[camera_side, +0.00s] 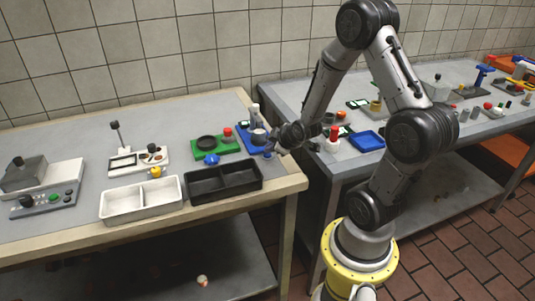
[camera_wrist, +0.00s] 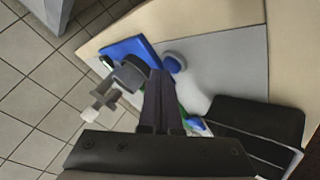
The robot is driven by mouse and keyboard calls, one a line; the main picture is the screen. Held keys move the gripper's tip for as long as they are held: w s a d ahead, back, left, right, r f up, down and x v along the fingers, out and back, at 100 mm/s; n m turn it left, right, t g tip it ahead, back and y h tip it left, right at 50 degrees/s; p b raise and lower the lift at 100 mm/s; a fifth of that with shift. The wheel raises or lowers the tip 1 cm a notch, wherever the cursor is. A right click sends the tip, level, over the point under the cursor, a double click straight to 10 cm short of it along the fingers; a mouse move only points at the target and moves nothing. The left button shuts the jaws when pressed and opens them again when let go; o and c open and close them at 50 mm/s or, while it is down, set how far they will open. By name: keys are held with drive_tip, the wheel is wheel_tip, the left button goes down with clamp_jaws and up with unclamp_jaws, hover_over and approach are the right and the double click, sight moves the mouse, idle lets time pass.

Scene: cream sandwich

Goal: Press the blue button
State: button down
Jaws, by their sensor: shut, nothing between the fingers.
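A blue machine (camera_side: 258,132) with a grey upright part stands at the back right corner of the left table; it also shows in the wrist view (camera_wrist: 128,47). A small round blue button (camera_wrist: 174,62) sits beside its plate. My gripper (camera_wrist: 161,74) is shut and empty, its fingertips pointing close to this button in the picture; I cannot tell whether they touch. In the side view my gripper (camera_side: 271,150) is at the table's right end, beside the blue machine. A second blue knob (camera_side: 211,159) stands in front of the green machine (camera_side: 208,147), partly hidden in the wrist view (camera_wrist: 196,124).
A black two-part tray (camera_side: 213,192) and a white two-part tray (camera_side: 105,208) lie along the front edge. A red button (camera_side: 227,132) is on the green machine. A white machine (camera_side: 122,161) stands further left. The right table (camera_side: 300,94) holds similar items.

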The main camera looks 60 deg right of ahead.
sight(270, 157)
wheel_tip(270, 157, up, 6)
idle(0.6)
idle(0.4)
